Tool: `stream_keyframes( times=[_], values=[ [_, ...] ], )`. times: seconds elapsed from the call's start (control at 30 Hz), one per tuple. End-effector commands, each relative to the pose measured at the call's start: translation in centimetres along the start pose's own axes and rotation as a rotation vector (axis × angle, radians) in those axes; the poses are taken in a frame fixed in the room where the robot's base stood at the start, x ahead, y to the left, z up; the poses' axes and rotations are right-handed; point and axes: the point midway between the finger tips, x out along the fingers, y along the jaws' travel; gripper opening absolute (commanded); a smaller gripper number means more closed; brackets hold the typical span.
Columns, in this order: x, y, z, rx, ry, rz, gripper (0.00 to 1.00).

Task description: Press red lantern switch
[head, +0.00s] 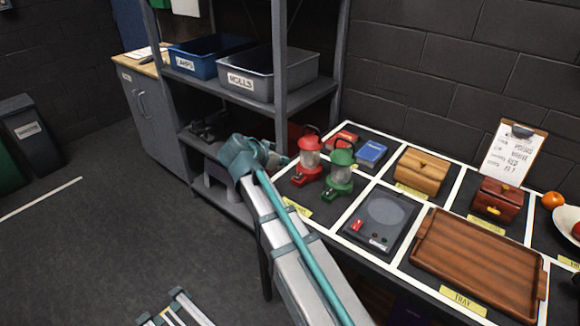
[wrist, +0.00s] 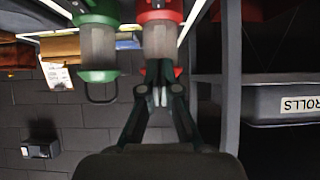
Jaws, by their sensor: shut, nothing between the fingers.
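The red lantern (head: 307,172) stands upright at the left end of the table, with a clear body and a red base and cap. It also shows upside down in the wrist view (wrist: 160,45). My gripper (head: 282,161) is just left of it at cap height. In the wrist view my gripper (wrist: 157,98) is shut and empty, its fingertips overlapping the lantern's red cap. I cannot tell whether they touch. The lantern's switch is too small to make out. A green lantern (head: 338,178) stands close to the right of the red one.
A grey shelf (head: 305,92) with bins stands behind and left of my gripper. A dark device (head: 381,218) with a red switch, a wooden tray (head: 480,262), a wooden box (head: 421,172) and books (head: 371,152) share the table.

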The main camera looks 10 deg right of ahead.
Motion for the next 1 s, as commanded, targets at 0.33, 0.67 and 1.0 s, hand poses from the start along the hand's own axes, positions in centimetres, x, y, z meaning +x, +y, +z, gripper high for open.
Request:
stream_keyframes(
  times=[0.33, 0.67, 1.0],
  values=[
    [5.5, -0.1, -0.2, -0.001, -0.002, 0.003, 0.00],
    [10.6, 0.0, 1.1, -0.003, -0.001, 0.002, 0.00],
    [12.2, 0.0, 2.8, -0.001, -0.001, 0.000, 0.00]
  ],
)
